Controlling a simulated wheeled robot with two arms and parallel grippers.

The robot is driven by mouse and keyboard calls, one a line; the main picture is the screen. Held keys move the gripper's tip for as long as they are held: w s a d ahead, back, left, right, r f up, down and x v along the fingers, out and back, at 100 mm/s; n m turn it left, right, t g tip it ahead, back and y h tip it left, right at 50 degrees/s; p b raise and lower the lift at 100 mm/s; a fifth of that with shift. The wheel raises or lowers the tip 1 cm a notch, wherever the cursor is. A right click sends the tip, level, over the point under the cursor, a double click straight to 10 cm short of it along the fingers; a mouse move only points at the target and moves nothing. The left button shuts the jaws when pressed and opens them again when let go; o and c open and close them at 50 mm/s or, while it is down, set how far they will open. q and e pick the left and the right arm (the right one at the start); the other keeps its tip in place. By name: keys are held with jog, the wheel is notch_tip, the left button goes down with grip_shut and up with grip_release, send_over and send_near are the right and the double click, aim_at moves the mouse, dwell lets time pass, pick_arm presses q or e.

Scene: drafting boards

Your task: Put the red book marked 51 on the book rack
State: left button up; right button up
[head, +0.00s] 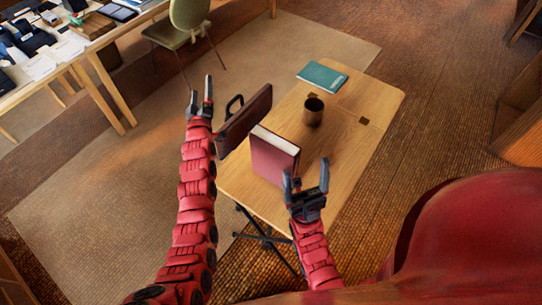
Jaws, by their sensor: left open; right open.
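A red book (273,157) with pale pages stands upright on the small wooden table (352,150). No number can be read on it. My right gripper (306,176) is open and empty in front of the table, at the lower right of the book; one finger appears close to the book's right edge, and I cannot tell if they touch. My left gripper (200,95) is open and empty, left of the table and of the book. No book rack can be made out in this view.
A dark red case (243,120) with a black handle stands at the table's left edge, between the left gripper and the book. A dark cup (313,111) and a teal book (322,77) are further back. A green chair (186,24) and cluttered desk (104,58) stand upper left.

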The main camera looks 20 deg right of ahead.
pick_arm(q)
jog(key=s+d+f+g+h, duration=0.2)
jog(key=d+g, duration=0.9)
jog(key=d, duration=0.8)
notch_tip(320, 180, up, 7)
jog(key=g+y, duration=0.6)
jog(key=g, duration=0.2)
send_over(277, 139)
jog(key=shift+n, duration=0.3)
notch_tip(277, 139, down, 8)
jog(key=shift+s+d+r+b, duration=0.1)
jog(key=shift+b, duration=0.3)
notch_tip(277, 139, down, 4)
jog(key=shift+r+p, duration=0.15)
jog(key=shift+p, duration=0.55)
jog(key=shift+f, duration=0.25)
jog(key=shift+a+f+p, duration=0.2)
jog(key=shift+f+p, duration=0.05)
jog(key=shift+p, duration=0.1)
jog(key=f, duration=0.1)
jog(key=f+p, duration=0.1)
jog(key=f, duration=0.1)
jog(key=shift+a+f+p, duration=0.2)
jog(key=shift+a+p, duration=0.1)
jog(key=shift+p, duration=0.1)
jog(key=shift+f, duration=0.75)
